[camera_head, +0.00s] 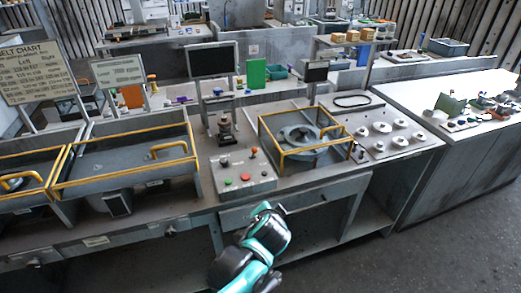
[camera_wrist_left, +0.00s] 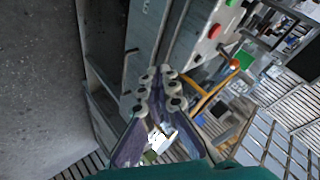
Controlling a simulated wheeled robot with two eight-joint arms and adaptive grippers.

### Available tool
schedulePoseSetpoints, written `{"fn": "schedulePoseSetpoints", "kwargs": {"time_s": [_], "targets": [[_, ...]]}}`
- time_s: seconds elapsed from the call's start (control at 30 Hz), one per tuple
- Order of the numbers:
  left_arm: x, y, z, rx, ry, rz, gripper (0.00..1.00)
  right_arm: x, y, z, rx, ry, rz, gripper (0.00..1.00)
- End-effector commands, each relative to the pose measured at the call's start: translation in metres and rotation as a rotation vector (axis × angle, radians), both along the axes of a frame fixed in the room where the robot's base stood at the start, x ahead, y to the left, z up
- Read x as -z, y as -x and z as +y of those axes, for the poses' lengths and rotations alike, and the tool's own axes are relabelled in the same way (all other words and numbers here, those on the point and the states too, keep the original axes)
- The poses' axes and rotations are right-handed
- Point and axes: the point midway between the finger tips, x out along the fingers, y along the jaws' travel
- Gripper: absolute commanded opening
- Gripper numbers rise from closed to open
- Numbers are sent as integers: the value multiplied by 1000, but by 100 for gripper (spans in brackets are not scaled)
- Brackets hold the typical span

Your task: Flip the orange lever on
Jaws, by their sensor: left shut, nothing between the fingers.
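The orange lever (camera_head: 253,152) stands at the back right corner of a grey control panel (camera_head: 262,184) on the bench. Its orange tip also shows in the left wrist view (camera_wrist_left: 235,64), right of the fingers. My left gripper (camera_head: 268,209) is in front of the bench, nearer to me than the panel and apart from the lever. In the left wrist view its fingertips (camera_wrist_left: 161,88) are together with nothing between them. My right gripper is in neither view.
The panel also carries a red button (camera_head: 245,177), a green button (camera_head: 228,181) and dark knobs. A yellow-framed blower housing (camera_head: 300,137) stands right of the lever. A yellow-railed tray (camera_head: 125,160) is at the left. A drawer front (camera_head: 300,206) is below the panel.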

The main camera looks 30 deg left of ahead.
Motion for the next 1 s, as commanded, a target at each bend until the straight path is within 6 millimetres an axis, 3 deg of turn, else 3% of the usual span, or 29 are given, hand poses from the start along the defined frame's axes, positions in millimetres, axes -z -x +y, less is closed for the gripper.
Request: {"fn": "schedulePoseSetpoints", "kwargs": {"time_s": [0.03, 0.1, 0.33, 0.53, 1.0], "targets": [[-14, -20, 9, 27, -109, -10, 0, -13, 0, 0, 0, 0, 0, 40], [-26, -41, 21, 63, -264, -23, 0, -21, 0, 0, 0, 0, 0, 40], [-51, -86, 34, 152, -642, -48, 0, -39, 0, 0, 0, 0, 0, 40], [-58, -97, 35, 179, -764, -51, 0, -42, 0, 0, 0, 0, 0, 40], [-55, -104, 40, 178, -768, -52, 0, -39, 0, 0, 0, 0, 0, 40]]}}
